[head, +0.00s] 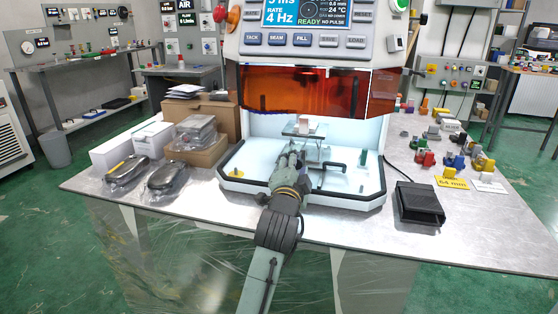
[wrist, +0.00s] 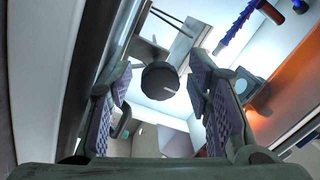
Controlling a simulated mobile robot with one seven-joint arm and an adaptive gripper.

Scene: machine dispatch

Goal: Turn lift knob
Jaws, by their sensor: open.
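A round dark knob (wrist: 160,78) with a pale pointer line shows in the wrist view, below a flat metal stage piece. My gripper (wrist: 162,96) is open, with one padded finger on each side of the knob. A gap shows between the knob and both fingers; I cannot tell how far ahead the knob is. In the head view my gripper (head: 297,156) reaches into the machine's lit chamber, just below a small stage (head: 304,134) bearing a pale block (head: 307,125). The knob is hidden there behind my gripper.
The orange window (head: 300,92) hangs above my arm. A black pedal (head: 418,203) and coloured parts lie right; boxes and bagged items lie left.

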